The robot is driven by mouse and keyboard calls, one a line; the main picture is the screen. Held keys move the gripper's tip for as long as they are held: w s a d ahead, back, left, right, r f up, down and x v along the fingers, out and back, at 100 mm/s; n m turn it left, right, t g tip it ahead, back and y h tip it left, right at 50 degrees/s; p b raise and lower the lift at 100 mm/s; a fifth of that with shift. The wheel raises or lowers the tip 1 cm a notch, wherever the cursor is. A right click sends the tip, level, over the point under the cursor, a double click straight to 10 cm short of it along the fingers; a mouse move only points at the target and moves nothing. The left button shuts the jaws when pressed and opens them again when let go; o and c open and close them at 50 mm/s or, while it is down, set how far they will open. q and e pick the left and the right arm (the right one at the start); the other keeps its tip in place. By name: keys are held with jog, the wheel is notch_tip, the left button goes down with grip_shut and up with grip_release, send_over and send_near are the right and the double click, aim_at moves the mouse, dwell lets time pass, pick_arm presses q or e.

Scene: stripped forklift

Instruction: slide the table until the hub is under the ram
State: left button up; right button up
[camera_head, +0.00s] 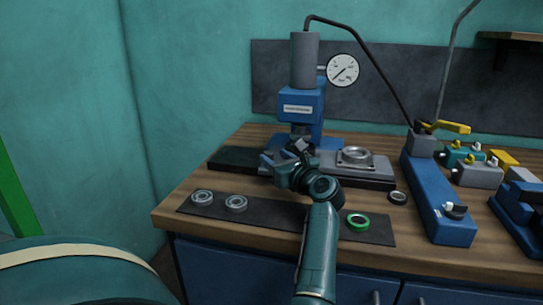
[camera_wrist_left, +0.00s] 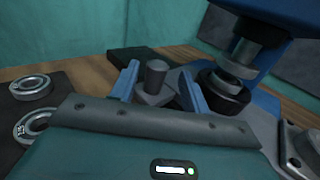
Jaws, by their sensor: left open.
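The sliding table (camera_head: 378,168) is a grey plate on a dark rail under the blue press. The hub (camera_head: 355,156), a round metal piece with a bore, sits on its right part, to the right of the ram (camera_head: 300,130) and not under it. The ram also shows in the left wrist view (camera_wrist_left: 243,55), above a dark round piece (camera_wrist_left: 222,92). My left gripper (camera_head: 287,157) is at the table's left end. In the left wrist view its open fingers (camera_wrist_left: 158,78) stand either side of a grey upright knob (camera_wrist_left: 156,72); contact cannot be told. My right gripper is out of view.
A dark mat (camera_head: 270,216) at the front holds two bearings (camera_head: 235,203) and a green ring (camera_head: 358,221). A dark ring (camera_head: 398,198) lies nearby. A blue pump (camera_head: 435,195) with a yellow lever stands right. A gauge (camera_head: 343,70) is beside the press.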

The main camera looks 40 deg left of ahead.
pick_arm(q)
jog(key=v, duration=0.8)
jog(key=shift+s+d+b, duration=0.1)
jog(key=shift+d+b, duration=0.2)
jog(key=shift+b, duration=0.05)
jog(key=shift+s+d, duration=0.15)
jog(key=shift+d, duration=0.5)
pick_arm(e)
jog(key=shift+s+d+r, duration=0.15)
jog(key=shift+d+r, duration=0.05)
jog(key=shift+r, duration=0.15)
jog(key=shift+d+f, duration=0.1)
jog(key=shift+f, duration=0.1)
